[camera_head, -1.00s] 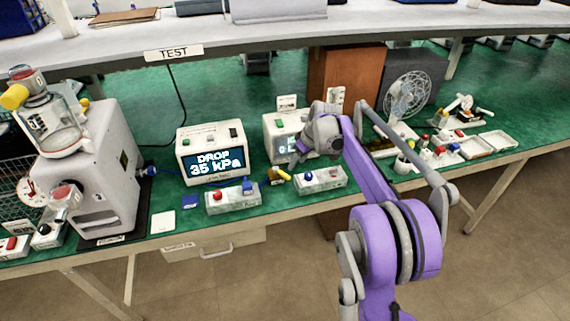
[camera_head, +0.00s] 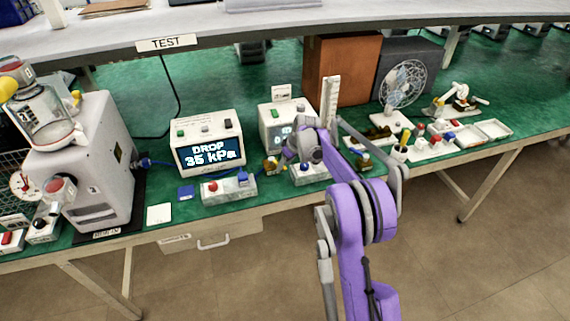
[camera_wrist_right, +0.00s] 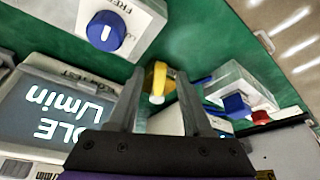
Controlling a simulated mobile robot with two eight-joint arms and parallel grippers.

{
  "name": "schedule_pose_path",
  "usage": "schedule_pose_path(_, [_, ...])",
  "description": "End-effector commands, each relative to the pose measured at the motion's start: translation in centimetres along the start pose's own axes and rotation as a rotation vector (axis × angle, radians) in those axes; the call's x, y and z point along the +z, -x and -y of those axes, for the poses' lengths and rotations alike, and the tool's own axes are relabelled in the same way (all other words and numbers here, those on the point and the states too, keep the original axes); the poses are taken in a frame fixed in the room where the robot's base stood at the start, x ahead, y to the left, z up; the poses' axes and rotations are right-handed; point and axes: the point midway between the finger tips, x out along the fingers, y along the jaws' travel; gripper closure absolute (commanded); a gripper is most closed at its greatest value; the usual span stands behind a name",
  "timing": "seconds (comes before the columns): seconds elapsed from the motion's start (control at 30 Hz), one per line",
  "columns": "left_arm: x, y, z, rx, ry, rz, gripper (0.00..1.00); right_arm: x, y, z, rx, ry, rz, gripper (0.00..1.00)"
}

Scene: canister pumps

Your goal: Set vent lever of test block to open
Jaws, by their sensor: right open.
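My right gripper (camera_head: 287,160) is open, over the bench between two small blocks. In the right wrist view its fingers (camera_wrist_right: 158,105) point at a yellow lever-like part with a pale tip (camera_wrist_right: 158,76), which lies beyond and between them, apart from them. In the head view this brass-and-yellow fitting (camera_head: 272,166) sits just left of the gripper. The left block (camera_head: 229,190) carries a red knob and a blue part; it also shows in the wrist view (camera_wrist_right: 232,82). The right block (camera_head: 313,174) is partly hidden by my gripper. I cannot tell which part is the vent lever. My left gripper is not in view.
A meter reading DROP 35 kPa (camera_head: 208,142) stands behind the left block. A second meter (camera_head: 284,122) stands behind my gripper. In the wrist view a white block with a blue knob (camera_wrist_right: 105,31) is close by. A white machine (camera_head: 90,170) stands at left.

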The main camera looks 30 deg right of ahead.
Motion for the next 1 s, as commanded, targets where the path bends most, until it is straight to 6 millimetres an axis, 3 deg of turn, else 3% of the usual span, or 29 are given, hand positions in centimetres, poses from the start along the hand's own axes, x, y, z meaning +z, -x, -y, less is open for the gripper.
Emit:
schedule_pose_path(0.23, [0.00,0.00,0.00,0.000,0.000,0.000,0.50,0.01,-0.09,0.02,0.000,0.000,0.000,0.50])
schedule_pose_path(0.53, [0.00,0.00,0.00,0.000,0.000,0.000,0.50,0.00,-0.06,0.02,0.000,0.000,0.000,1.00])
schedule_pose_path(1.0, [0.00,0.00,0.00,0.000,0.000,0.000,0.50,0.00,-0.05,0.01,0.000,0.000,0.000,1.00])
